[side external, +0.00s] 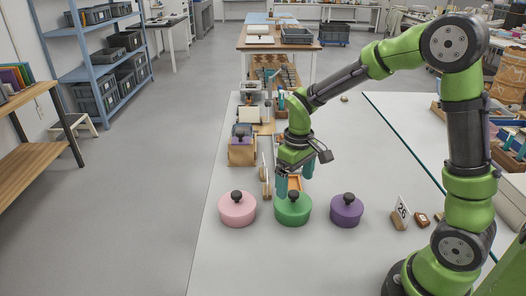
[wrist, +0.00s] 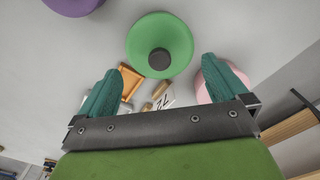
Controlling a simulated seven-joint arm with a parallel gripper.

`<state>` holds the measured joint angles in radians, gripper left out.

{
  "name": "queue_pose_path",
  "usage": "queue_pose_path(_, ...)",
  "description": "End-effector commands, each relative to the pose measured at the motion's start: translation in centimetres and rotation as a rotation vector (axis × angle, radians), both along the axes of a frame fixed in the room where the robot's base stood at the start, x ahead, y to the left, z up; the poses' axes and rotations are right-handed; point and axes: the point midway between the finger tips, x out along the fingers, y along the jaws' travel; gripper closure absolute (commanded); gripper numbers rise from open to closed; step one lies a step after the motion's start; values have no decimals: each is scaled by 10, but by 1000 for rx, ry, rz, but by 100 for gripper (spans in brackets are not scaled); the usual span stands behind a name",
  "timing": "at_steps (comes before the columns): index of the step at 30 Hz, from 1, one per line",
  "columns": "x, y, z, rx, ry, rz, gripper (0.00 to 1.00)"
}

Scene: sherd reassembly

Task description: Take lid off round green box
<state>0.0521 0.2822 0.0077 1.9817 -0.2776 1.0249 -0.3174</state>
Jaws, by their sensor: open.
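The round green box (side external: 293,211) stands on the white table between two other round boxes. Its green lid (wrist: 150,35) with a dark knob (wrist: 159,59) is on it. My gripper (side external: 296,178) is just above and behind the green box in the side view. In the wrist view my gripper (wrist: 160,88) is open, with two teal fingers apart. Nothing is between the fingertips, and the knob lies ahead of them, apart from both.
A pink box (side external: 237,209) stands left of the green one and a purple box (side external: 346,210) right of it. An orange tray (side external: 294,182) lies behind. A card marked 26 (side external: 401,212) stands to the right. The table front is clear.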

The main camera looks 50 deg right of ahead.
Motion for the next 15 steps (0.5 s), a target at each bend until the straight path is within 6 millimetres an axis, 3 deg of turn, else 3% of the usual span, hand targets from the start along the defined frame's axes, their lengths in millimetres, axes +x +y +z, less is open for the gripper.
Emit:
queue_pose_path(9, 2, -1, -43, 1, 5, -2, 0)
queue_pose_path(15, 2, -1, -52, 0, 0, 0, 0)
